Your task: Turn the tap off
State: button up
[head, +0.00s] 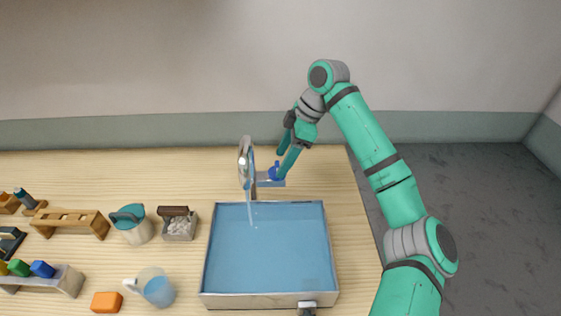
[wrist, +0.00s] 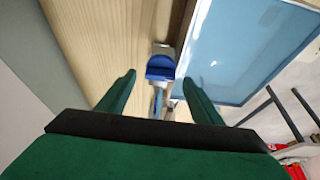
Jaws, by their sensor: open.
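The tap (head: 245,160) stands at the back edge of the basin, with a curved metal spout. A thin stream of water (head: 250,208) runs from the spout into the basin. The tap's blue handle (head: 274,171) sits to the right of the spout; it also shows in the wrist view (wrist: 160,68). My gripper (head: 281,164) is open and points down at the handle. In the wrist view its two green fingers (wrist: 159,80) lie on either side of the blue handle, with gaps showing. Whether either finger touches it I cannot tell.
The table behind the tap is clear.

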jog(key=shift+x, duration=0.95)
jog(key=c, duration=1.1)
jog(key=shift+o, duration=0.2)
